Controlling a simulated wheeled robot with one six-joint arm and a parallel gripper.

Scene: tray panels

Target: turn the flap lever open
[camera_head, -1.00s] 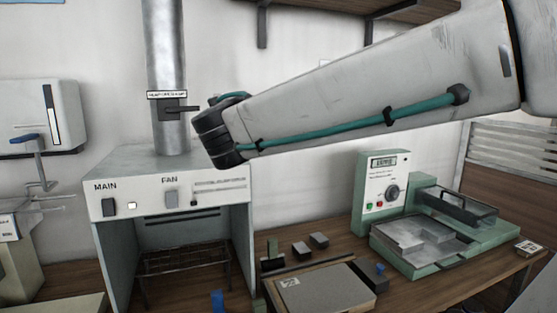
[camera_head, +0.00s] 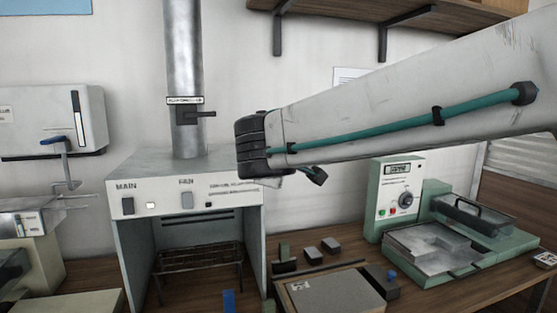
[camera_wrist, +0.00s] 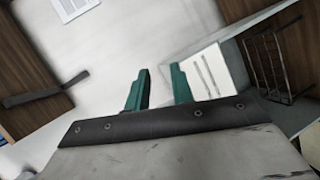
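The flap lever (camera_head: 203,114) is a small dark handle on the front of the round metal duct (camera_head: 186,60). It sticks out level to the right, just below a white label (camera_head: 185,100). My arm reaches in from the right, its dark wrist end to the right of the lever and a little lower in the picture, apart from it. My gripper (camera_wrist: 160,70) shows clearly only in the wrist view, where its two teal fingers stand apart with nothing between them. The lever cannot be made out in the wrist view.
The duct rises from a fume hood (camera_head: 186,190) with switches marked MAIN and FAN. A white wall box (camera_head: 45,120) hangs to the left. A green device (camera_head: 395,200) and small blocks stand on the bench to the right. A shelf bracket (camera_head: 383,42) is above my arm.

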